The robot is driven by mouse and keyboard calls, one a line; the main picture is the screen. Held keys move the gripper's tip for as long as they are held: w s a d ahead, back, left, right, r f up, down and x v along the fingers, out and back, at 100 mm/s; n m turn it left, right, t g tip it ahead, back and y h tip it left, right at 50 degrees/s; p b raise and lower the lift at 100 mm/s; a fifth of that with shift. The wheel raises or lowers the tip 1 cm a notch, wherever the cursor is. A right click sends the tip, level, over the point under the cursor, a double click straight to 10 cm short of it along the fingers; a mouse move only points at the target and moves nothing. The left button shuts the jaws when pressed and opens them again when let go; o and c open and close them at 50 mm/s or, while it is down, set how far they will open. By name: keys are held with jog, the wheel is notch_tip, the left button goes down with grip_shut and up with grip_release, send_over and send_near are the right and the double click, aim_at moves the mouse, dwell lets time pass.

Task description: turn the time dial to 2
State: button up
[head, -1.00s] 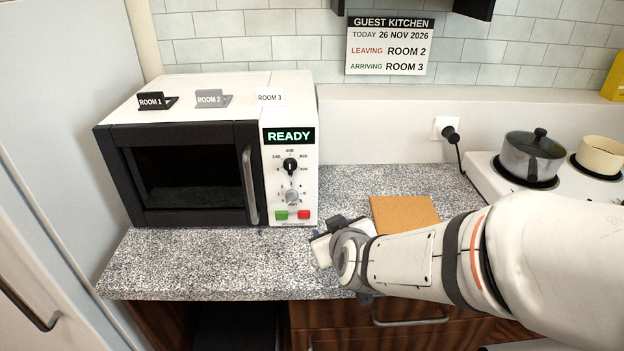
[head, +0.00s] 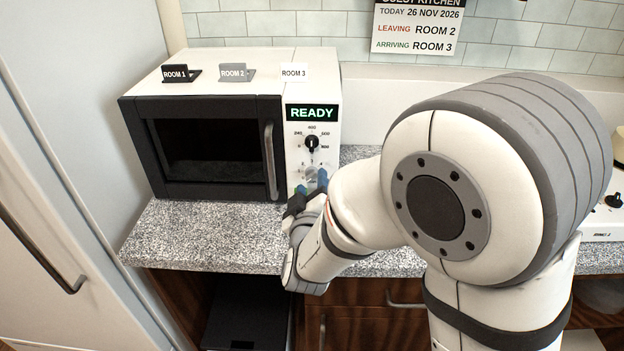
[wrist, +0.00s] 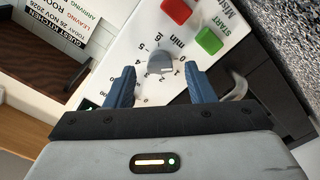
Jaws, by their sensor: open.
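The time dial (wrist: 160,64) is a small grey knob on the white microwave panel, with numbers and "min" printed around it. In the head view it is mostly hidden behind my gripper (head: 311,187). In the wrist view my gripper (wrist: 160,88) is open, with one blue finger on each side of the dial and gaps between. I cannot tell whether the fingertips reach down past its face, nor read its pointer exactly. The microwave (head: 220,88) has a shut black door and a display (head: 312,113) reading READY.
A black upper dial (head: 312,143) sits above the time dial. A green START button (wrist: 209,41) and a red button (wrist: 176,11) lie close to my fingers. The door handle (head: 270,160) is just left of the panel. Three room tags stand on the microwave.

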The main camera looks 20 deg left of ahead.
jog(key=shift+x, duration=1.05)
jog(key=shift+c, duration=0.2)
jog(key=c, duration=1)
